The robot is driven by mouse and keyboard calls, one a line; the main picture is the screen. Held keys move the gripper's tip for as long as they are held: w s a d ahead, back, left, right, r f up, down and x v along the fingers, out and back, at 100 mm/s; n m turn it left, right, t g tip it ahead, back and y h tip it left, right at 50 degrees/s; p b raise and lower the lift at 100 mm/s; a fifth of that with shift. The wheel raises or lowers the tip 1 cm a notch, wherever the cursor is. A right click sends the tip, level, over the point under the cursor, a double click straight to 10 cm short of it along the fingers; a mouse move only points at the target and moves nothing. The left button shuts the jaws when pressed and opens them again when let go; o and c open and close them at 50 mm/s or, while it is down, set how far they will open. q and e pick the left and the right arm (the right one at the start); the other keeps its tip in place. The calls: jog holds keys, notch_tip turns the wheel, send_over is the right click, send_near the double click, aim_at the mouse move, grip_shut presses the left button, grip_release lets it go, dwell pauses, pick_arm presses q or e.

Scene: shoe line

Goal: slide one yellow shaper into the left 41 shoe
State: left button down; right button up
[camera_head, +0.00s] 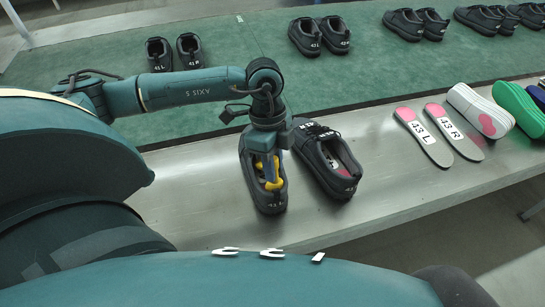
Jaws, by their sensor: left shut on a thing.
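The left black shoe (272,206) stands on the grey metal ledge, its heel toward me with a small label that seems to read 41 L. Its mate, the right shoe (345,184), stands just to its right. My left gripper (268,164) points down over the opening of the left shoe and is shut on a yellow shaper (275,185). The shaper shows at the shoe's opening, partly hidden by the gripper and shoe; how deep it sits I cannot tell. My right gripper is not in view.
Two pink-and-grey insoles marked 43 L (423,135) and 43 R (453,132) lie on the ledge at right, beside a white sole (472,104) and a green sole (518,107). More black shoe pairs stand on the green belt (345,80) behind. The ledge between the shoes and insoles is clear.

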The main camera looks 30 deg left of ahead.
pick_arm(q)
jog(key=shift+s+d+f+t+y+b, duration=0.15)
jog(key=shift+f+t+y+b, duration=0.15)
jog(key=shift+f, duration=0.35)
jog(key=shift+s+d+f+t+y+b, duration=0.1)
jog(key=shift+f+t+y+b, duration=0.1)
jog(key=shift+f+y+b, duration=0.3)
jog(key=shift+f, duration=0.35)
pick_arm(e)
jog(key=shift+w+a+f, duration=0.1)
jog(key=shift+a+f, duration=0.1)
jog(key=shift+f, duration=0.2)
pick_arm(q)
jog(key=c, duration=1.2)
grip_release()
jog(key=shift+o, duration=0.2)
jog(key=shift+r+p, duration=0.95)
jog(key=shift+r, duration=0.5)
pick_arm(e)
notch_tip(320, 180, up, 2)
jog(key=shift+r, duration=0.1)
